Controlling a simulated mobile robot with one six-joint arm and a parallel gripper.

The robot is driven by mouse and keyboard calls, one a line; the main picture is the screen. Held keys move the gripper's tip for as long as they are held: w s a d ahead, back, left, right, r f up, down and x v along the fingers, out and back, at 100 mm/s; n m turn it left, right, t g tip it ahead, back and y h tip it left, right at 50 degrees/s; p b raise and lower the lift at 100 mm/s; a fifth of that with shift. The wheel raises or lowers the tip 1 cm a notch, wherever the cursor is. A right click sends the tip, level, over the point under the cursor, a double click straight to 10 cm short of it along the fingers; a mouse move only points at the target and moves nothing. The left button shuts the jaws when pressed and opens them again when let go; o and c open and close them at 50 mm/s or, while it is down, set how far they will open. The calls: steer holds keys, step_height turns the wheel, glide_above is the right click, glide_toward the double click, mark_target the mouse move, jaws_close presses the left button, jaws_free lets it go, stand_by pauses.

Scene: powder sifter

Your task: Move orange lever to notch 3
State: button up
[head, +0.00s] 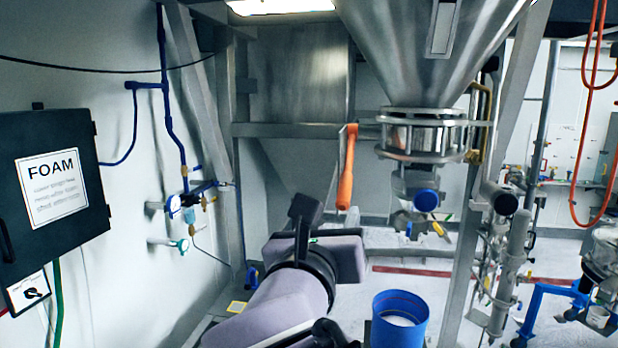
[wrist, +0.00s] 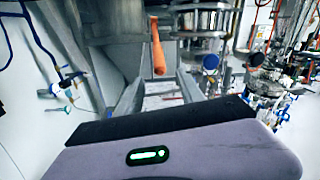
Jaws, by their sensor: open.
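The orange lever (head: 347,168) hangs nearly upright below a metal bracket, left of the steel hopper's outlet. It also shows in the wrist view (wrist: 158,48), top centre. In the wrist view my gripper (wrist: 160,92) has its two grey fingers spread apart with nothing between them. The lever stands beyond the fingertips, lined up with the gap and higher in the picture; I see no contact. In the head view my wrist is below and left of the lever, and the fingers cannot be made out clearly. The notches and their numbers cannot be read.
The steel hopper (head: 430,45) and its round outlet (head: 425,133) are right of the lever. Steel frame posts (head: 200,125) stand left. A blue drum (head: 400,318) stands below right. A dark FOAM cabinet (head: 52,190) and blue pipes (head: 165,115) are on the left wall.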

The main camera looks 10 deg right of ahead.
mark_target(341, 200)
steer(key=p+x, duration=0.3)
steer(key=x, duration=0.9)
steer(key=shift+w+a, duration=0.1)
steer(key=shift+w, duration=0.15)
steer(key=shift+s, duration=0.1)
jaws_close()
stand_by(0.5)
